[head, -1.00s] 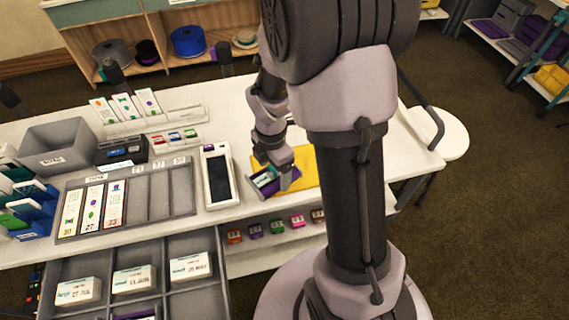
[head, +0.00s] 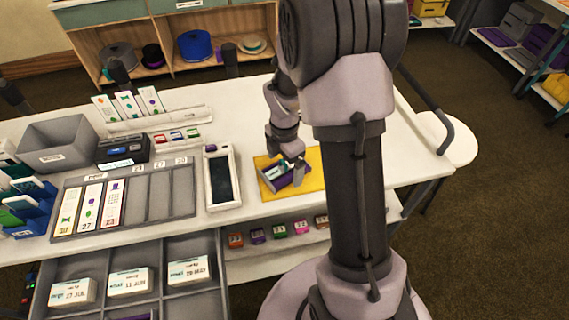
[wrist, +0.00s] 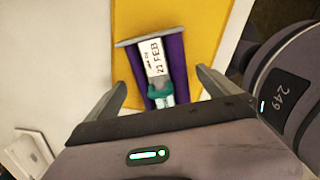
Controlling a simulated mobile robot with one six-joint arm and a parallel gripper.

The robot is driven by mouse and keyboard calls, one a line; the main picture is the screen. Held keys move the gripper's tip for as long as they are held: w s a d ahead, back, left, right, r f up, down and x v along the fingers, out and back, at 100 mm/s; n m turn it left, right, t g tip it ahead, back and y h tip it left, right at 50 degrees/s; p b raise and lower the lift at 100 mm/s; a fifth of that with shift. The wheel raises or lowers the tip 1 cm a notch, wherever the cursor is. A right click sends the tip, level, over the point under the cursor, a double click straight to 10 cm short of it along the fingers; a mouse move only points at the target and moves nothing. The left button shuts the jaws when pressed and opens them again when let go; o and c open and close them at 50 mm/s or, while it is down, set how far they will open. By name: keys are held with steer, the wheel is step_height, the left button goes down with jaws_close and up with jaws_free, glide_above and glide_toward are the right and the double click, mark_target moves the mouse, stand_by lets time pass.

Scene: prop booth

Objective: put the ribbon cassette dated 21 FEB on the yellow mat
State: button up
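The ribbon cassette dated 21 FEB (wrist: 176,52) is purple with a white label, a grey end edge and a teal part. In the head view the cassette (head: 287,178) lies on the yellow mat (head: 314,182), partly hidden by my gripper. The yellow mat (wrist: 215,40) also shows around it in the wrist view. My gripper (wrist: 162,82) is open, with one finger on each side of the cassette and a gap visible on both sides. In the head view my gripper (head: 287,166) is low over the mat.
A white device with a dark screen (head: 222,180) lies left of the mat. A grey sorting tray (head: 150,195) and grey bin (head: 58,142) are farther left. Bare white table lies right of the mat.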

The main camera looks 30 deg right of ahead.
steer(key=shift+r, duration=0.1)
steer(key=s+a+r+m+t+p, duration=0.1)
steer(key=a+r+m+p, duration=0.15)
steer(key=r, duration=0.75)
steer(key=s+a+r+m+p, duration=0.1)
steer(key=a+r+m+p, duration=0.15)
steer(key=r, duration=0.65)
steer(key=s+a+r+m+t+y, duration=0.1)
steer(key=s+a+r+m+t, duration=0.1)
steer(key=s+a+r+m, duration=0.3)
steer(key=s+a+r+m+t+y, duration=0.1)
steer(key=s+a+r+m, duration=0.3)
steer(key=s+m, duration=0.6)
steer(key=a+m+t, duration=0.1)
steer(key=m, duration=0.2)
steer(key=shift+s+a+r+m+t, duration=0.2)
steer(key=shift+s+r+m+t, duration=0.1)
steer(key=shift+r+t, duration=0.1)
